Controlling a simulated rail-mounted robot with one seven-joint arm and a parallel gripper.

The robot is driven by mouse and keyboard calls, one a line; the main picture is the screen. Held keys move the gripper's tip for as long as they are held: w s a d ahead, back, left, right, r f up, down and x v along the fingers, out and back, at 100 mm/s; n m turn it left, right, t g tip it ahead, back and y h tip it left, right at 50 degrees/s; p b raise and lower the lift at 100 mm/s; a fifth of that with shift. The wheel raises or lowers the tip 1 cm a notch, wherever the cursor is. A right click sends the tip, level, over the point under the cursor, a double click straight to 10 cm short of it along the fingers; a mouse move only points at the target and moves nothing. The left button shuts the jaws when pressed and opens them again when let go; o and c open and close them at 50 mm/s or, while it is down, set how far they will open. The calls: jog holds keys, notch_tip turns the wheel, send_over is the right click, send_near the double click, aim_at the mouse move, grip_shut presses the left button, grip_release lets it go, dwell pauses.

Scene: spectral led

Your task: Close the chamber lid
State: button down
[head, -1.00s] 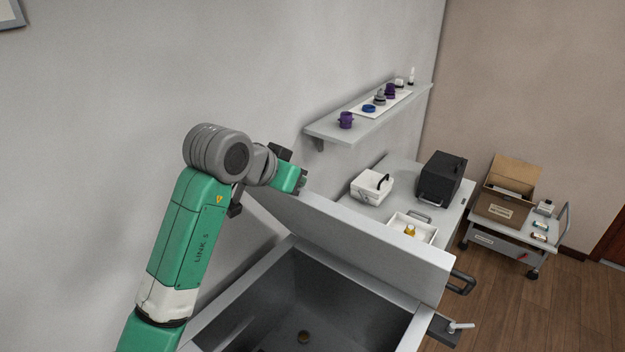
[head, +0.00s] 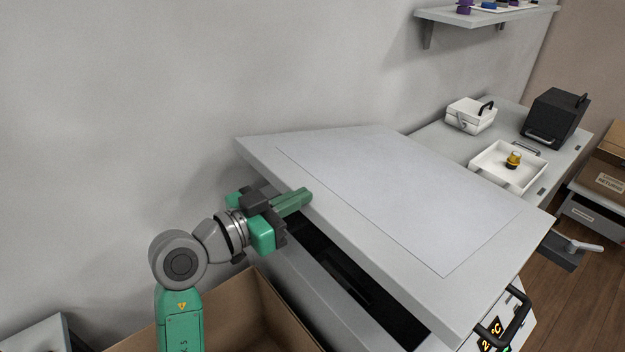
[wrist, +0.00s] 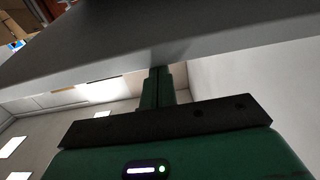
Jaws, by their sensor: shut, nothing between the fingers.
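The chamber lid (head: 400,200) is a large pale grey panel in the head view. It is tilted low over the chamber (head: 320,290), with a dark gap showing along its left side. A black handle (head: 512,318) is at its front right. My gripper (head: 303,197) is shut and empty, with its green fingers at the lid's left edge. In the wrist view, the fingers (wrist: 158,85) point up to the lid's edge (wrist: 170,55) and seem to touch or nearly touch it. The exact contact is hidden.
An open cardboard box (head: 240,315) stands left of the chamber, below my arm. A bench behind holds a white box (head: 470,115), a black case (head: 556,118) and a white tray (head: 508,167). A wall shelf (head: 480,15) is above.

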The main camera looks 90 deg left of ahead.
notch_tip(320, 180, down, 9)
jog(key=s+d+b, duration=0.1)
jog(key=s+b, duration=0.1)
jog(key=b, duration=0.3)
jog(key=shift+d+f, duration=0.15)
jog(key=w+a+r+p, duration=0.1)
jog(key=r+p, duration=0.3)
jog(key=r, duration=0.1)
jog(key=w+r+p, duration=0.1)
jog(key=r+p, duration=0.3)
jog(key=r, duration=0.2)
jog(key=w+a+r+p, duration=0.1)
jog(key=w+r+p, duration=0.1)
jog(key=r+p, duration=0.2)
jog(key=shift+a+r+p, duration=0.35)
jog(key=shift+r, duration=0.35)
jog(key=w+a+r+g+p, duration=0.1)
jog(key=w+a+r+p, duration=0.1)
jog(key=r+p, duration=0.3)
jog(key=w+a+r+g+h+p, duration=0.1)
jog(key=w+a+r+p, duration=0.1)
jog(key=w+r+p, duration=0.2)
notch_tip(320, 180, up, 2)
jog(key=shift+w+a+r+h+p, duration=0.2)
jog(key=shift+w+h+p, duration=0.1)
jog(key=shift+p, duration=0.4)
jog(key=shift+a+g+p, duration=0.1)
jog(key=shift+g+p, duration=0.2)
